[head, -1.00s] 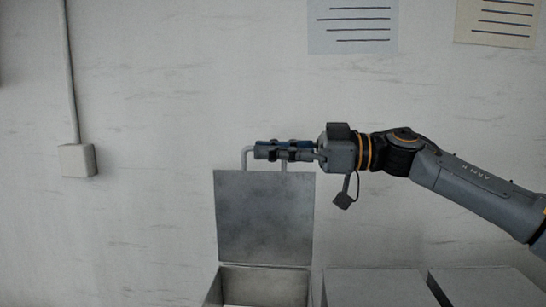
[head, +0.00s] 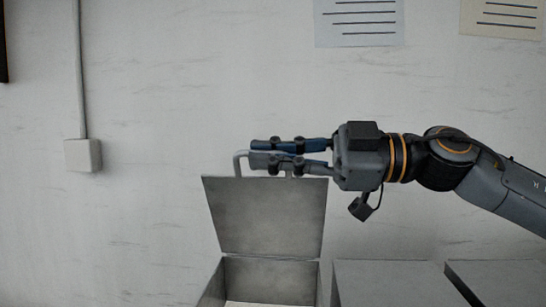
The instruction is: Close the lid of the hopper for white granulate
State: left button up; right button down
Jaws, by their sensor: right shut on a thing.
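The hopper (head: 270,279) stands at the lower middle of the head view, with its top open and pale white material at its bottom edge. Its grey metal lid (head: 265,218) is raised, hinged at the back rim and tilted a little forward. A bent bar handle (head: 238,162) stands on the lid's top edge. My right gripper (head: 254,152) comes in from the right, with its fingers lying level across the handle, shut on it. The fingers hide most of the handle's top bar. My left gripper is not in view.
Two further grey lids or boxes stand to the right, one beside the hopper (head: 386,284) and one at the edge (head: 499,281); both look closed. The wall behind carries a conduit with a box (head: 83,155) and two paper sheets.

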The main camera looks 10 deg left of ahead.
jog(key=shift+s+r, duration=0.1)
jog(key=c, duration=1.4)
grip_release()
jog(key=shift+c, duration=0.2)
jog(key=shift+d, duration=0.45)
jog(key=d, duration=1.1)
